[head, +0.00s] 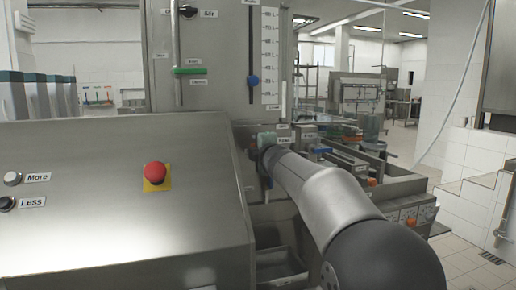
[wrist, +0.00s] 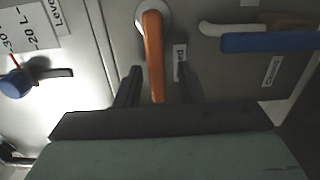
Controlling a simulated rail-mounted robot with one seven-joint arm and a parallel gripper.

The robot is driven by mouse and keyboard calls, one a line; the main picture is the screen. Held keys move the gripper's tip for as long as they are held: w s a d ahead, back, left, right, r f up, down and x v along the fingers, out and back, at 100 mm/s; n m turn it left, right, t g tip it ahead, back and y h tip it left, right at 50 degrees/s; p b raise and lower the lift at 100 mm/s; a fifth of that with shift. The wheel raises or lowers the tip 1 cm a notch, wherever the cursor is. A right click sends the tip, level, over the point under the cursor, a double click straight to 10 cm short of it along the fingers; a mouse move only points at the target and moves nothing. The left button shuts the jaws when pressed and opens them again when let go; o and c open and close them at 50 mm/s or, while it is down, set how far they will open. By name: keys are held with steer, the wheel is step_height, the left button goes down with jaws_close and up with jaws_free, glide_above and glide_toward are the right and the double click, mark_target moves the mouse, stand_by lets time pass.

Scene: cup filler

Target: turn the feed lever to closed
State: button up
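An orange lever (wrist: 154,55) hangs down from a round metal pivot on a steel panel in the wrist view. A small label (wrist: 180,62) sits to its right; I cannot read it surely, so I cannot confirm this is the feed lever. My gripper (wrist: 159,80) is open, with one dark finger on each side of the lever's lower part. A gap shows on both sides, and I see no firm contact. The lever's lower end runs down toward the gripper body. In the head view my arm reaches the machine's front, and my gripper hides the lever.
A blue-handled lever (wrist: 268,42) lies close on the right in the wrist view. A blue knob (wrist: 15,84) by the level scale is at left. The head view shows a green handle (head: 190,71), a red emergency button (head: 154,172) and a sloped steel console (head: 100,235).

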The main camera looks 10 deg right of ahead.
steer(key=s+d+b, duration=0.1)
steer(key=s+d, duration=0.1)
steer(key=s, duration=1.5)
steer(key=shift+d, duration=0.35)
steer(key=shift+s, duration=0.15)
steer(key=s+d+f+m+g+h+p, duration=0.45)
steer(key=s+f+m+g+p, duration=0.35)
steer(key=s+f+m+p, duration=0.3)
steer(key=s+a+f+m+g+y+p, duration=0.1)
steer(key=s+a+f+m+g+p, duration=0.3)
steer(key=s, duration=0.6)
steer(key=s+a+f+m+g+y+p, duration=0.1)
steer(key=s+f+m+g+p, duration=0.3)
steer(key=s, duration=0.6)
step_height(320, 180, down, 27)
steer(key=d+g+b, duration=0.1)
steer(key=g+b, duration=0.1)
steer(key=b, duration=2.4)
steer(key=shift+s+m, duration=0.2)
steer(key=shift+m, duration=0.2)
